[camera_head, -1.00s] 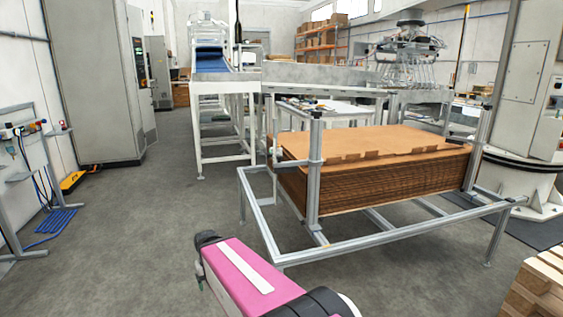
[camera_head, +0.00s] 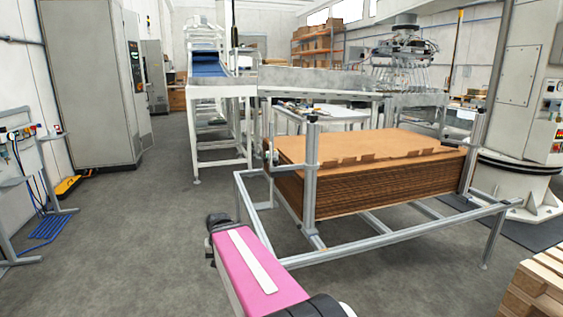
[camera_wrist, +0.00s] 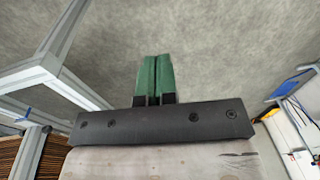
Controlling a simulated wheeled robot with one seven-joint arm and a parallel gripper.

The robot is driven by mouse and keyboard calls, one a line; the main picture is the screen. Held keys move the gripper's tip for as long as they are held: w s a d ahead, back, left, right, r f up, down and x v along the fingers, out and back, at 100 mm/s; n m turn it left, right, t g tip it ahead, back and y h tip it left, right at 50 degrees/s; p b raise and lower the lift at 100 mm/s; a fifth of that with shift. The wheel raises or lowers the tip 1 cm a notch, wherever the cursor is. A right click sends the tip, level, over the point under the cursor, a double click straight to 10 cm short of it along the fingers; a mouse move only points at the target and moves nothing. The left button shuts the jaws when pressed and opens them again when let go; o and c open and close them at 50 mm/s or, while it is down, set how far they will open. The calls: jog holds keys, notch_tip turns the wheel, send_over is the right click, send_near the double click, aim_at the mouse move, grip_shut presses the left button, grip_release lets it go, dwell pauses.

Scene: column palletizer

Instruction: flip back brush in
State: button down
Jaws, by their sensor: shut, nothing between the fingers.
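I cannot make out a brush for certain in either view. A small fitting (camera_head: 271,158) sits by the left post of the metal frame, left of the cardboard stack (camera_head: 375,180), but it is too small to identify. The frame (camera_head: 385,240) has upright posts at its corners. It also shows on the left of the wrist view (camera_wrist: 45,75). My gripper (camera_wrist: 154,60) has green fingers pressed together, empty, over bare floor to the right of the frame in the wrist view. The gripper is hidden in the head view, where my pink arm link shows.
A grey cabinet (camera_head: 90,85) and a stand with blue cables (camera_head: 35,180) are on the left. A conveyor (camera_head: 209,65) runs behind. A wooden pallet (camera_head: 540,285) is at lower right, near a white machine base (camera_head: 520,180). The floor between cabinet and frame is clear.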

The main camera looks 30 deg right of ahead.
jog(key=w+d+r+m+t, duration=0.2)
jog(key=d+r+m, duration=0.1)
jog(key=d+r, duration=0.6)
jog(key=w+d+r+m+t+y, duration=0.15)
jog(key=d+r+m, duration=0.25)
jog(key=d+r, duration=0.55)
jog(key=w+d+r+m+t, duration=0.2)
jog(key=d+r+m, duration=0.1)
jog(key=d+r, duration=0.6)
jog(key=s+d+r+m+t, duration=0.2)
jog(key=s+d+r+m, duration=0.1)
jog(key=d+r, duration=0.7)
jog(key=shift+s+h, duration=0.15)
jog(key=shift+h, duration=0.3)
send_over(287, 167)
jog(key=s+a, duration=0.3)
notch_tip(287, 167, down, 8)
jog(key=shift+w+a, duration=0.4)
jog(key=shift+w, duration=0.45)
jog(key=shift+w+r, duration=0.1)
